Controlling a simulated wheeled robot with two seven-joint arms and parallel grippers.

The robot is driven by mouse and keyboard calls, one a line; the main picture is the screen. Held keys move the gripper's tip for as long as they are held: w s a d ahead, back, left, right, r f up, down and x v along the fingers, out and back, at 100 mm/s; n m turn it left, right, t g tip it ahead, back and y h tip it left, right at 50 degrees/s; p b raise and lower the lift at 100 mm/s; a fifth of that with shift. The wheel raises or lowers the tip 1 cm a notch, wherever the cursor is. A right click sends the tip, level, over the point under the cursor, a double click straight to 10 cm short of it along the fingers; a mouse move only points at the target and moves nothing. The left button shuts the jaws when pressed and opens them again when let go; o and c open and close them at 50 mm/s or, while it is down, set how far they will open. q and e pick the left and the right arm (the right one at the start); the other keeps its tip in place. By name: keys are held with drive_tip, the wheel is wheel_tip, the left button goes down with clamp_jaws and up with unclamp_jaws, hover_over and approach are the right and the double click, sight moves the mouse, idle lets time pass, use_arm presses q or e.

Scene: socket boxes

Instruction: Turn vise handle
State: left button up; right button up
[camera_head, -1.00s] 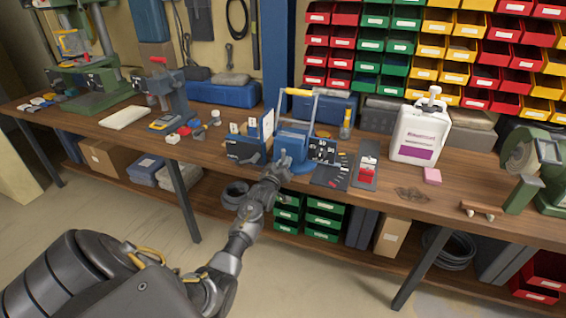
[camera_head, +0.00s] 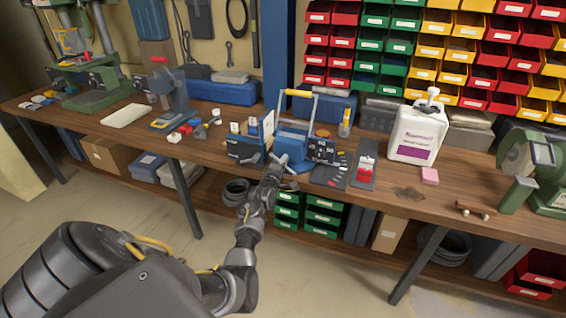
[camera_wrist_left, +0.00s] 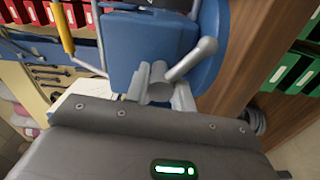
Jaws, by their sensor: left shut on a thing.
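The blue vise (camera_head: 291,146) stands near the front edge of the wooden workbench; its blue body also shows in the left wrist view (camera_wrist_left: 150,38). The vise handle is a grey metal bar with a rounded end, on the vise's front; it shows best in the left wrist view (camera_wrist_left: 196,56). My left gripper (camera_head: 275,167) is at the vise's front. In the left wrist view, its fingers (camera_wrist_left: 160,90) are closed on the handle near the hub, with one bar end sticking out up and right. My right gripper is in neither view.
A metal frame with a yellow grip (camera_head: 299,93) rises behind the vise. Dark panels with small parts (camera_head: 330,172) lie to its right, a white jug (camera_head: 417,132) farther right.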

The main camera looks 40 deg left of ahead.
use_arm(q)
drive_tip(key=n, duration=0.2)
drive_tip(key=r+n+p, duration=0.1)
drive_tip(key=n, duration=0.1)
drive_tip(key=shift+w+n, duration=0.15)
drive_tip(key=shift+n, duration=0.15)
drive_tip(key=shift+a+f+n+p, duration=0.1)
drive_tip(key=shift+n+p, duration=0.6)
drive_tip(key=shift+n, duration=0.8)
drive_tip(key=o, duration=0.9)
drive_tip(key=shift+f, duration=0.1)
drive_tip(key=shift+o, duration=0.4)
drive_tip(key=shift+f, duration=0.3)
